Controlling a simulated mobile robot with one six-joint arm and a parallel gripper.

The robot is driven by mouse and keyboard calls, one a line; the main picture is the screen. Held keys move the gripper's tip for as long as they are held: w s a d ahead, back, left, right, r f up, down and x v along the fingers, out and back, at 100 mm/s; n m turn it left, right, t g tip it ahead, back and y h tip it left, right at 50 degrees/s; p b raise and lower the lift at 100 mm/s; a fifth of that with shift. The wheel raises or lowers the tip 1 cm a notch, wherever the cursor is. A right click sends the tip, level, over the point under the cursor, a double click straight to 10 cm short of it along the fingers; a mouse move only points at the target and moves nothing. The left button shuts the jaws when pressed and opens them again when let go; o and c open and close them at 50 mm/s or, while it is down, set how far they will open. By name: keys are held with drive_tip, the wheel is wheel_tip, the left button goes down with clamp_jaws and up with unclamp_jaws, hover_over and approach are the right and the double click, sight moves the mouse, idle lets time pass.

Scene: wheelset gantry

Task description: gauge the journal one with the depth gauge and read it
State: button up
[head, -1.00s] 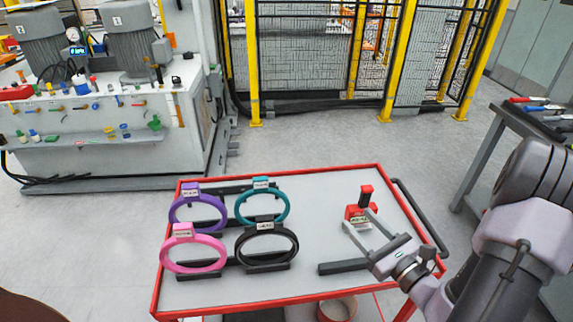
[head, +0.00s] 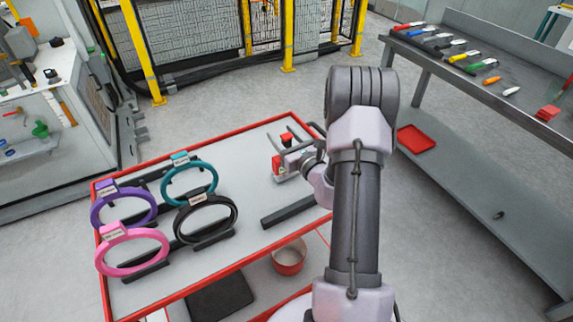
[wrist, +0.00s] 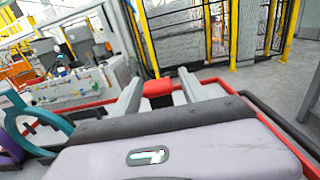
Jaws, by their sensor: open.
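A red tool with a pale label (head: 277,164) stands upright at the right end of the red-rimmed cart (head: 235,260). It looks like the depth gauge, but its label is too small to read. My gripper (head: 287,160) is open beside it. In the wrist view, the red top of the tool (wrist: 158,88) shows beyond and between the fingers of my gripper (wrist: 160,84). The palm hides its lower part. I cannot tell if the fingers touch it. I see no journal or wheelset in these views.
Purple (head: 124,222), pink (head: 132,272), teal (head: 189,200) and black (head: 206,235) rings stand in holders on the cart's left. A dark bar (head: 287,212) lies in front of the tool. A workbench (head: 500,95) with hand tools stands right; yellow-posted fencing (head: 140,50) stands behind.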

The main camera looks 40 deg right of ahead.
drive_tip(key=shift+w, duration=0.5)
clamp_jaws()
drive_tip(key=shift+s, duration=0.1)
idle(0.9)
